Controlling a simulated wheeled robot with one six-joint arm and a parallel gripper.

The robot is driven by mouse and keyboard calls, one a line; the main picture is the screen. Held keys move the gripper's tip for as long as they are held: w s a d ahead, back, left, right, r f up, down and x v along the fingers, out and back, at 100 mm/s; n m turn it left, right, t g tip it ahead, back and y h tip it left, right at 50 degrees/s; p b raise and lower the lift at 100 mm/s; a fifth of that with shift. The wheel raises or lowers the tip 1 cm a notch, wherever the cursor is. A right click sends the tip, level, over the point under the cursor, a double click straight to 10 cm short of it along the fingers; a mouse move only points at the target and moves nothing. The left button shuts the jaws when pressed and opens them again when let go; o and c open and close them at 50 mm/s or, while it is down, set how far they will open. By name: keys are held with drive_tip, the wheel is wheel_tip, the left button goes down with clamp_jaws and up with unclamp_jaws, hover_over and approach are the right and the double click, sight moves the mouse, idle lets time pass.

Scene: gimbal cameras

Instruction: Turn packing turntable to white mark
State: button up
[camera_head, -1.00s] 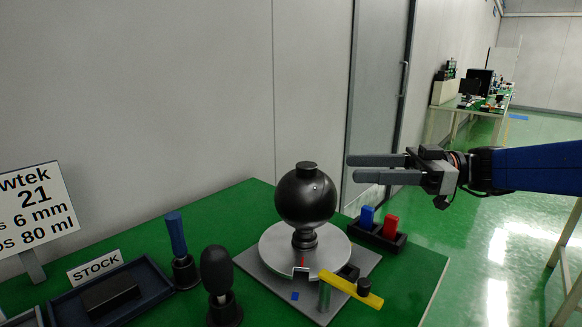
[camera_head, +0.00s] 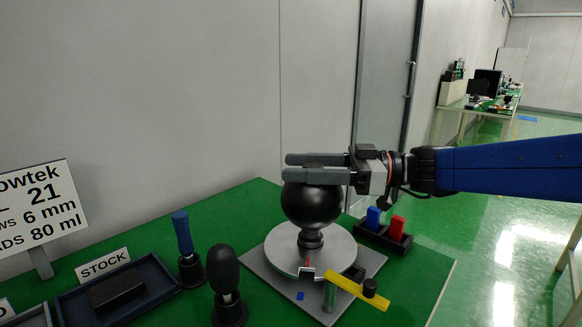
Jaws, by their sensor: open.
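The packing turntable is a silver disc (camera_head: 340,251) on a grey square base plate (camera_head: 262,276). A black ball on a short neck (camera_head: 311,206) stands upright at its centre. A red line (camera_head: 308,262) shows at a notch in the disc's front edge, and a blue square (camera_head: 300,296) lies on the base plate. I cannot make out a white mark. My gripper (camera_head: 287,167) is open, its two grey fingers pointing left at the height of the ball's top. They hide the ball's top knob; I cannot tell whether they touch it.
A yellow bar (camera_head: 350,286) on a post stands at the plate's front right. A dark holder with blue (camera_head: 373,218) and red (camera_head: 397,228) blocks is behind right. Black-based tools (camera_head: 225,280) and a STOCK tray (camera_head: 68,314) stand left. A wall is behind.

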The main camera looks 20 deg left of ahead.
drive_tip(key=shift+x, duration=1)
drive_tip(key=shift+c, duration=0.3)
clamp_jaws()
